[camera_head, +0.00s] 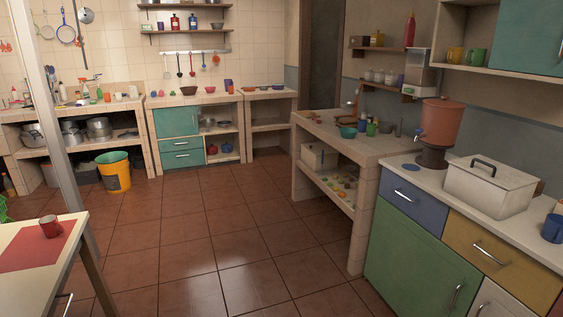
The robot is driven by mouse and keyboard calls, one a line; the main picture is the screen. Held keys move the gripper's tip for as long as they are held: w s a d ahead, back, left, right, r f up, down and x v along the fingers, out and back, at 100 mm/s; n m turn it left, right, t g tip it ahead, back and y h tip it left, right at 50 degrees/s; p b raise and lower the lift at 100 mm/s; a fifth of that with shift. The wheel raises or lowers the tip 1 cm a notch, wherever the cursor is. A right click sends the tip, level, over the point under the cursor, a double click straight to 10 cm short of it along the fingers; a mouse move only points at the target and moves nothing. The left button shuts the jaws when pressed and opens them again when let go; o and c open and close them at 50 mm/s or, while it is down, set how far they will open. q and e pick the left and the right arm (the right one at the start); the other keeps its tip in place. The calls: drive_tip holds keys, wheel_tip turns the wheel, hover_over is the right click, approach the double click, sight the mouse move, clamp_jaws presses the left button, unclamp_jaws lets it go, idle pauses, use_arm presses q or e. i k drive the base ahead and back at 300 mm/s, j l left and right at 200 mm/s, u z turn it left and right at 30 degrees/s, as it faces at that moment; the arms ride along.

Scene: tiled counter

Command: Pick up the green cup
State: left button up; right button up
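A green mug (476,57) stands on the wall shelf at the upper right, beside a yellow mug (455,55). A small green cup-like item (371,129) stands on the tiled counter (395,148) at the centre right, near a teal bowl (348,132). I cannot tell which of these is the task's green cup. Neither of my grippers is in view.
A white counter with a green cabinet (415,247) stands at the right, bearing a brown water dispenser (440,122) and a white box (488,187). The tiled floor (215,225) between is clear.

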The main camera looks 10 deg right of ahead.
sight(477, 56)
drive_tip(key=i+z, duration=0.2)
drive_tip(key=i, duration=0.8)
drive_tip(key=i+j+z, duration=0.2)
drive_tip(key=i, duration=0.85)
drive_tip(key=i+z, duration=0.4)
drive_tip(key=i+j+z, duration=0.75)
drive_tip(key=i, duration=0.15)
drive_tip(key=i+j+z, duration=0.4)
drive_tip(key=k+l, duration=0.05)
